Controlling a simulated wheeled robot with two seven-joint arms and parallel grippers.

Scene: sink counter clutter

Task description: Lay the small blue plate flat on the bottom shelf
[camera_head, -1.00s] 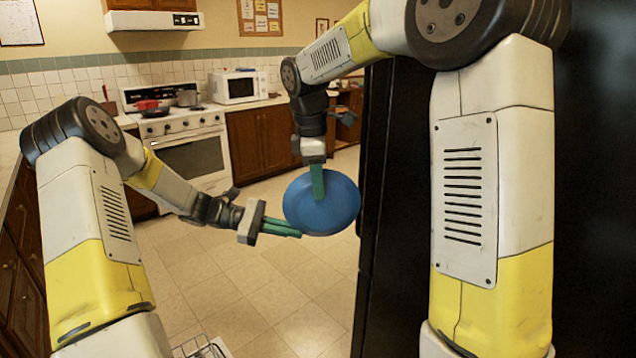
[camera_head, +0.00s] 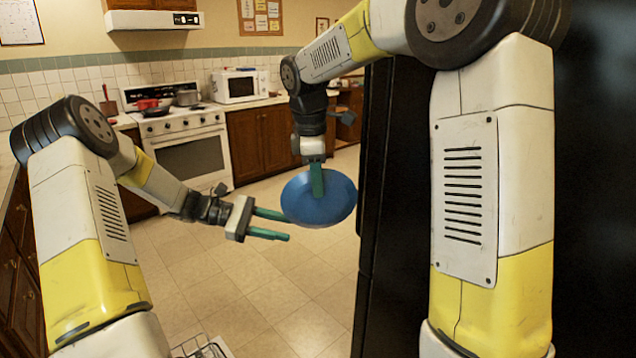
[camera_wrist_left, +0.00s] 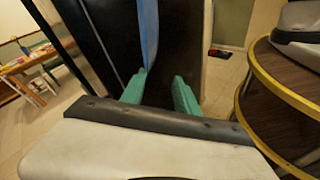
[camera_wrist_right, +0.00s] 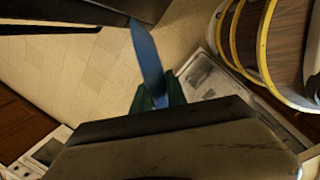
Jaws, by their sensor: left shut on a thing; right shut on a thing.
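The small blue plate (camera_head: 318,200) hangs in the air, steeply tilted, in front of the dark fridge side. My right gripper (camera_head: 317,180) is shut on it from above, one finger lying across its face. In the right wrist view the plate (camera_wrist_right: 148,60) shows nearly edge-on between the fingers. My left gripper (camera_head: 288,226) is at the plate's lower left, its fingers spread apart with no object between them. Its upper fingertip is close to the rim; I cannot tell whether they touch. The left wrist view shows the plate (camera_wrist_left: 149,35) edge-on beyond the left fingertip. I cannot identify the bottom shelf.
The tall black fridge (camera_head: 385,170) stands close to the plate's right. The stove (camera_head: 185,140), microwave (camera_head: 240,86) and cabinets (camera_head: 262,138) stand at the back. The tiled floor between is clear.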

